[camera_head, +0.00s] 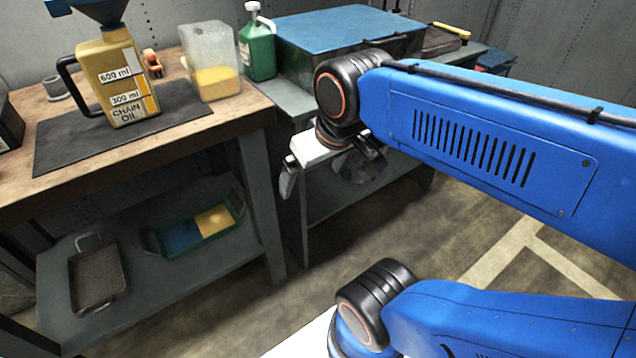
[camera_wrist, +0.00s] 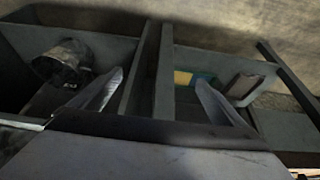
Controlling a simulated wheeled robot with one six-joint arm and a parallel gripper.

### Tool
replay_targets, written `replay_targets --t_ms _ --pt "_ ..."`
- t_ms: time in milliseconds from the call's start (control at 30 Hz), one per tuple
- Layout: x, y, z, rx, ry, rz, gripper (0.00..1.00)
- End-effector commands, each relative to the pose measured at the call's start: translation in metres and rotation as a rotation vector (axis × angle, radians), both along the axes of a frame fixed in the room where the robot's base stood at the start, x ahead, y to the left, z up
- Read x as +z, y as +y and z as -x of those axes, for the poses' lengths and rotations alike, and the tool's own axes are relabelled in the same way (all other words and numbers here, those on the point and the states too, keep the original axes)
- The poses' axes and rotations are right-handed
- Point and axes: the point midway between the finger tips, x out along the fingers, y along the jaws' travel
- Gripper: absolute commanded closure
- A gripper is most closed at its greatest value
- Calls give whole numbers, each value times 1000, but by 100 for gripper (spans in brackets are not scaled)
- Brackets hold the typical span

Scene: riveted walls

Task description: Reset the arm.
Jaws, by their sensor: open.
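My blue arm (camera_head: 480,125) with black joints reaches in from the right in the head view. Its end hangs over the gap at the near edge of the grey bench, right of the wooden table. My gripper (camera_wrist: 160,78) is open and empty in the wrist view, its two fingers wide apart with nothing between them but the shelf units further off. In the head view one finger shows below the white gripper body; the rest of the gripper is partly hidden by the wrist.
The wooden table (camera_head: 22,188) holds a chain oil jug (camera_head: 118,85) with a funnel, and a clear container (camera_head: 210,60). A green bottle (camera_head: 257,45) and a blue-lidded box (camera_head: 345,28) stand on the grey bench. Trays lie on the lower shelf (camera_head: 190,280). The floor at right is open.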

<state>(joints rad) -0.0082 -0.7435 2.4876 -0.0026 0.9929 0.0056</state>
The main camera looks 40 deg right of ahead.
Motion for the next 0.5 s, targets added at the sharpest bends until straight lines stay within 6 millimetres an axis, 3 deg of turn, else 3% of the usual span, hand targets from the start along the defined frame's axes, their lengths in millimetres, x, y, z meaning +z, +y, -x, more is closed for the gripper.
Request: replay_targets --t_ms 167,500 --pt "-19 -1 13 0 -10 1 5" --pt "-19 -1 13 0 -10 1 5"
